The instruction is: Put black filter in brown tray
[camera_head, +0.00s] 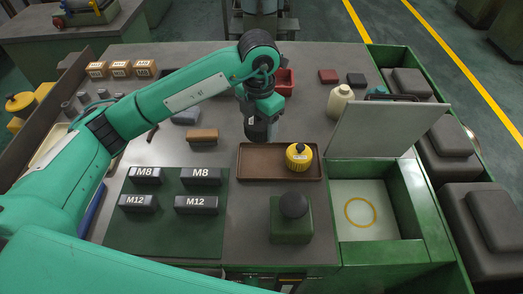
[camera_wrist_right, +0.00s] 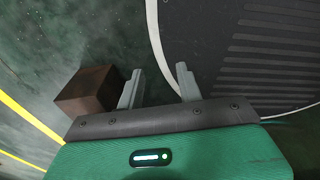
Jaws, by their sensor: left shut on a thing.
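My left gripper (camera_head: 262,104) points down over the middle of the workbench, shut on the black filter (camera_head: 258,130), a dark cylinder partly hidden by the gripper. The filter is at the back edge of the brown tray (camera_head: 258,166) in the picture; I cannot tell its exact height. A yellow round part with a dark knob (camera_head: 298,156) sits in the right of the tray, and the left of the tray is bare. In the right wrist view my right gripper (camera_wrist_right: 158,85) is open, with nothing between its fingers.
A green mat (camera_head: 165,230) with black M8 and M12 blocks lies front left. A green block with a black ball (camera_head: 292,208) stands before the tray. Right of it is a green box with a raised lid (camera_head: 376,126). A red bin (camera_head: 284,80) is behind. A cream bottle (camera_head: 339,102) stands near the lid.

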